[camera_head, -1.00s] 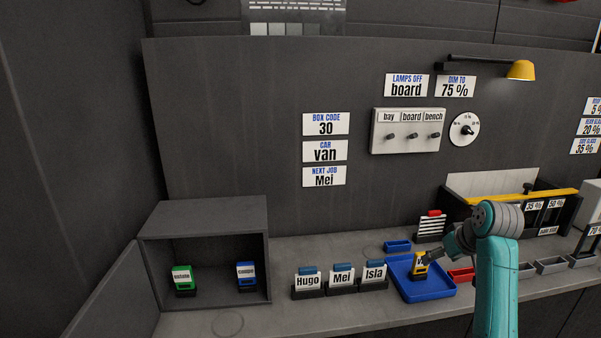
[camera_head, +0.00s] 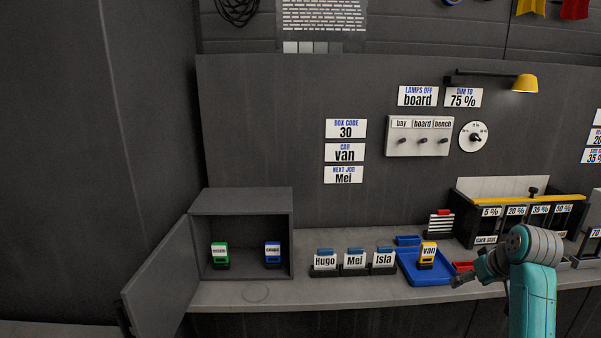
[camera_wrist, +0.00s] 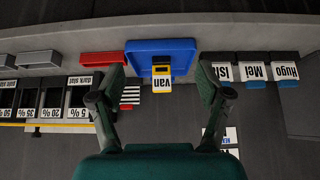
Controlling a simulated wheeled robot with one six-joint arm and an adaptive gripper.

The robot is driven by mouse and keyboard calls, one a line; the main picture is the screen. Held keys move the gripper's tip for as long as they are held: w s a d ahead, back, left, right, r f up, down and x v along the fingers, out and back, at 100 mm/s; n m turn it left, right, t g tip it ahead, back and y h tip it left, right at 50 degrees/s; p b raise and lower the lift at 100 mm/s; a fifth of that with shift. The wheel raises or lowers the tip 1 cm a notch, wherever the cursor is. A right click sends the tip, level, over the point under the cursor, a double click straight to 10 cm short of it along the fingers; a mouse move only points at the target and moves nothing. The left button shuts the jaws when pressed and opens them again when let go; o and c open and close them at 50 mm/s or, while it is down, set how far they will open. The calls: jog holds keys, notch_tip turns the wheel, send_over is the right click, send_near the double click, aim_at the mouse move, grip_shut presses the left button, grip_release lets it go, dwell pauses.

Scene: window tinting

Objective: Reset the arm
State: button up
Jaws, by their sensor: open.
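My gripper (camera_head: 467,281) is at the front of the bench, to the right of the blue tray (camera_head: 411,277). In the wrist view my gripper (camera_wrist: 160,85) is open, with its two fingers spread and nothing between the pads. The yellow van tag (camera_head: 427,257) stands upright in its dark base on the blue tray. It also shows in the wrist view (camera_wrist: 161,76), beyond the fingers and apart from them. My teal arm comes up from the lower right in the head view.
An open box (camera_head: 243,201) at left holds a green tag (camera_head: 220,255) and a blue tag (camera_head: 272,253). Cards reading Hugo (camera_head: 324,262), Mei (camera_head: 355,260) and Isla (camera_head: 384,259) stand beside the tray. A labelled rack (camera_head: 517,213) and red tray (camera_head: 463,267) are at right.

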jog(key=s+a+f+t, duration=0.1)
jog(key=s+a+f, duration=0.25)
jog(key=f, duration=0.55)
jog(key=s+a+f+t, duration=0.1)
jog(key=s+a+f, duration=0.3)
jog(key=f, duration=0.6)
jog(key=s+a+f+m+t+h, duration=0.1)
jog(key=s+a+f, duration=0.35)
jog(key=s, duration=0.25)
jog(key=s+a+f+t, duration=0.1)
jog(key=s+a+f, duration=0.3)
jog(key=s+f, duration=0.25)
jog(key=s+a+r+t, duration=0.1)
jog(key=s+a, duration=0.2)
jog(key=s, duration=0.6)
jog(key=s+a+r+t, duration=0.1)
jog(key=s+a, duration=0.1)
jog(key=s, duration=0.8)
jog(key=s+a+r+t, duration=0.2)
jog(key=s+a+r, duration=0.1)
jog(key=s+r, duration=1.1)
jog(key=shift+s+n+y, duration=0.3)
jog(key=shift+s+y, duration=0.1)
jog(key=shift+s, duration=0.8)
jog(key=shift+r, duration=0.1)
